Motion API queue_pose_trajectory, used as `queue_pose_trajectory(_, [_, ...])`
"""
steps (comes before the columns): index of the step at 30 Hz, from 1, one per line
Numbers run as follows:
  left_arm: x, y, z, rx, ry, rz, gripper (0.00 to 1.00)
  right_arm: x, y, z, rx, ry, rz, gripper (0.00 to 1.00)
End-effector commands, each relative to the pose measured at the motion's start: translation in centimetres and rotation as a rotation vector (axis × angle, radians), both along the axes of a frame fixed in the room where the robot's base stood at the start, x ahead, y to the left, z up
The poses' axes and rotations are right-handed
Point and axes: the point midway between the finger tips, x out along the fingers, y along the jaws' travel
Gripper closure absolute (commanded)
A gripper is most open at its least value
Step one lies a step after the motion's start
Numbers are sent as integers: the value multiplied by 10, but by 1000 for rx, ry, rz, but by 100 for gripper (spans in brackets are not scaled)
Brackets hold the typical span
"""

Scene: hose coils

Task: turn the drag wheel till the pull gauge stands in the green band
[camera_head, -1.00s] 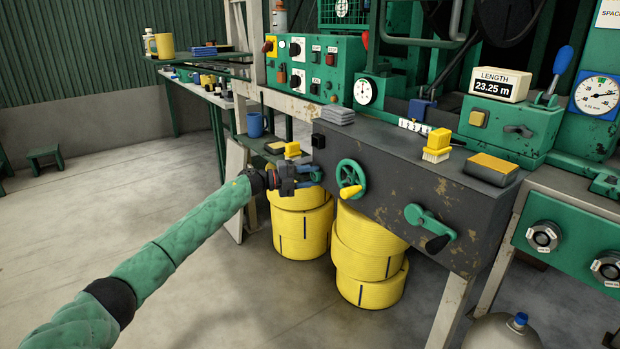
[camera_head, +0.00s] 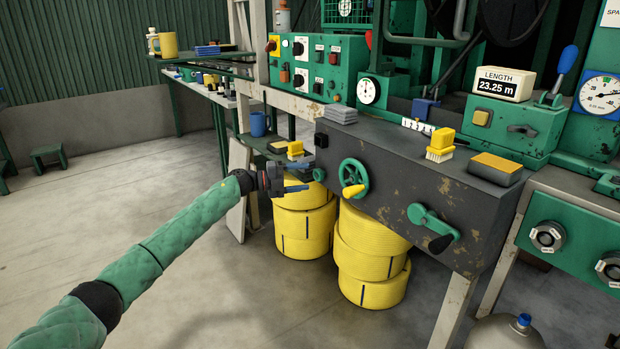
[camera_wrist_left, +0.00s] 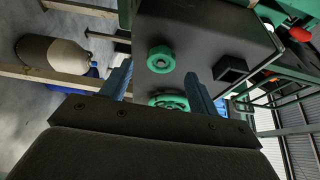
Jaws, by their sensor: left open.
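A green handwheel with a yellow handle (camera_head: 353,178) is on the front of the dark cabinet. A smaller green knob (camera_head: 319,174) sits at the cabinet's left end; it also shows in the left wrist view (camera_wrist_left: 160,60). Which one is the drag wheel I cannot tell. My left gripper (camera_head: 309,176) is open and empty just left of the small knob, with blue fingers pointing at it. A small white dial (camera_head: 368,91) stands above the cabinet and a larger round gauge (camera_head: 601,93) is at the right edge. Their bands are too small to read. My right gripper is not in view.
The dark cabinet (camera_head: 400,190) also bears a green crank lever (camera_head: 432,226), a yellow brush (camera_head: 440,145) and a grey pad stack (camera_head: 341,115). Yellow hose coils (camera_head: 372,255) stand below. The floor at left is open.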

Motion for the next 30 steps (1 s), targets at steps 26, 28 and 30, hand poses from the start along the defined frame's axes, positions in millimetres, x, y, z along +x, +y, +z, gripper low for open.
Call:
queue_pose_trajectory(26, [6,41,4,-13,-29,82,39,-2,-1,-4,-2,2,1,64])
queue_pose_trajectory(28, [20,47,10,-45,-33,162,39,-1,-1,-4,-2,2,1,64])
queue_pose_trajectory(30, [33,50,23,-94,-34,249,39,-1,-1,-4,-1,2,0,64])
